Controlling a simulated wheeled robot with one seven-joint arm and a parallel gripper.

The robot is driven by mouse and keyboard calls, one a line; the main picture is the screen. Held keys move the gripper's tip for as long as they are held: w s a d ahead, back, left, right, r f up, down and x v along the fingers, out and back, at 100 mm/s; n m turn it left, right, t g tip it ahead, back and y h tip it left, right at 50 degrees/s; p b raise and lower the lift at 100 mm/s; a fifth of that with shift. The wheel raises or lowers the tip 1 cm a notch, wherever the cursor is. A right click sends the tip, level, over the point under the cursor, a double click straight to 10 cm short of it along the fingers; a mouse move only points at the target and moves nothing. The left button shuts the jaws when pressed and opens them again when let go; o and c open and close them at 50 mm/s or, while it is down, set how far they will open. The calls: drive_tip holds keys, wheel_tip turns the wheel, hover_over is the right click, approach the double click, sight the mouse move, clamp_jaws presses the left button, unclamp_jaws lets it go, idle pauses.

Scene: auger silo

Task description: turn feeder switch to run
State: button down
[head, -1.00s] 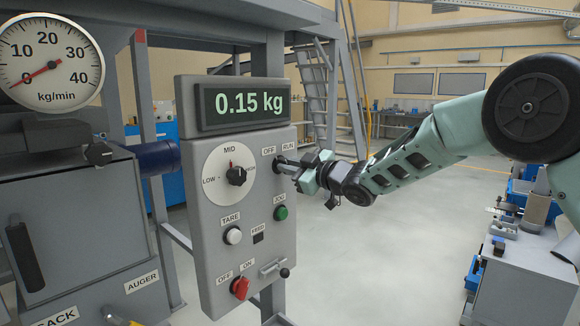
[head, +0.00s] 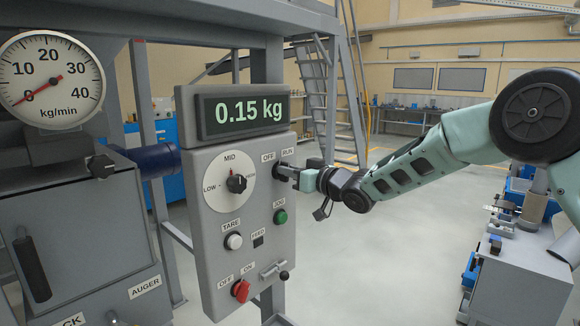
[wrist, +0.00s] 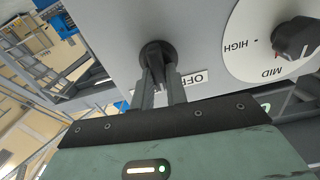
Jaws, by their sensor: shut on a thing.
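The feeder switch is a small black knob (wrist: 156,55) at the top right of the grey control panel (head: 205,270), below the OFF and RUN labels. My gripper (wrist: 157,80) is shut on the knob, one finger on each side of it, in the wrist view. In the head view my gripper (head: 284,170) reaches the panel from the right and hides most of the switch. The OFF label (wrist: 193,79) shows beside the right finger in the wrist view. The RUN label (head: 287,150) shows above my gripper in the head view.
The panel also carries a LOW-MID-HIGH dial (head: 236,184), a green JOG button (head: 280,216), a white TARE button (head: 233,241) and a red OFF-ON knob (head: 240,291). The display (head: 243,115) reads 0.15 kg. The floor right of the panel is clear.

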drive_tip(key=m+p, duration=0.1)
drive_tip(key=m, duration=0.1)
drive_tip(key=m+p, duration=0.1)
drive_tip(key=m, duration=0.1)
drive_tip(key=shift+w+d+m, duration=0.15)
drive_tip(key=shift+m, duration=0.25)
drive_tip(key=shift+f, duration=0.1)
idle(0.3)
drive_tip(key=c, duration=1.4)
unclamp_jaws()
drive_tip(key=shift+d, duration=0.1)
drive_tip(key=b+v, duration=0.5)
drive_tip(key=v, duration=1.2)
drive_tip(key=shift+d, duration=0.1)
